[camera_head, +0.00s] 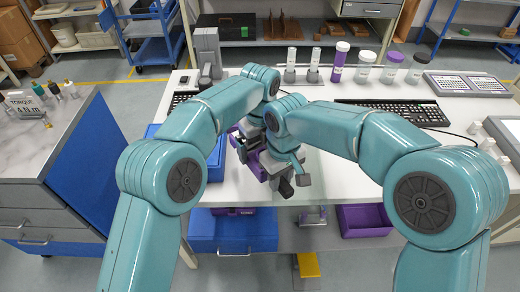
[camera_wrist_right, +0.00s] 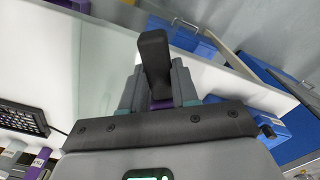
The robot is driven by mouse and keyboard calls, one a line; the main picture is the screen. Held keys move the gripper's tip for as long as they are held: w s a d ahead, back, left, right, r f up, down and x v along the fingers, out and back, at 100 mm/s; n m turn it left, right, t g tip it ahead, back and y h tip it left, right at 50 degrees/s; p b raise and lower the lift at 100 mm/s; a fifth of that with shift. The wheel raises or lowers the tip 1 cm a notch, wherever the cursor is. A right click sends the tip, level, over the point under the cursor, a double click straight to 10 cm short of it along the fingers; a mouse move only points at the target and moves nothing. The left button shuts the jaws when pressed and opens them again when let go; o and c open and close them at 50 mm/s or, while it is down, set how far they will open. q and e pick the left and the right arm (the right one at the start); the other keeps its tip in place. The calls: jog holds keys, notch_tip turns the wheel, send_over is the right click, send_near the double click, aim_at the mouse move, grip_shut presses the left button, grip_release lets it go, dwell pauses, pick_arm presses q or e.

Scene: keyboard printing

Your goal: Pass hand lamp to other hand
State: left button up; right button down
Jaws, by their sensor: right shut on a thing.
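The hand lamp (camera_wrist_right: 155,58) shows in the right wrist view as a dark, rounded bar rising between the fingers, with a purple part low between them. My right gripper (camera_wrist_right: 158,92) is shut on it. In the head view my right gripper (camera_head: 280,165) is over the front edge of the white table, with purple and black parts of the lamp (camera_head: 257,170) around it. My left gripper (camera_head: 246,138) is close beside it, mostly hidden behind the arms. Whether it touches the lamp or is open cannot be told.
The white table (camera_head: 340,175) holds a black keyboard (camera_head: 395,112), several capped bottles (camera_head: 340,62) at the back and a grey stand (camera_head: 207,50). A blue bin (camera_head: 217,160) is left of the grippers. A purple bin (camera_head: 363,219) is below the front edge.

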pick_arm(q)
jog(key=shift+f, duration=0.75)
jog(key=c, duration=1.1)
pick_arm(e)
jog(key=shift+a, duration=0.1)
pick_arm(q)
jog(key=shift+r, duration=0.1)
pick_arm(e)
jog(key=c, duration=0.8)
grip_release()
jog(key=shift+o, duration=0.2)
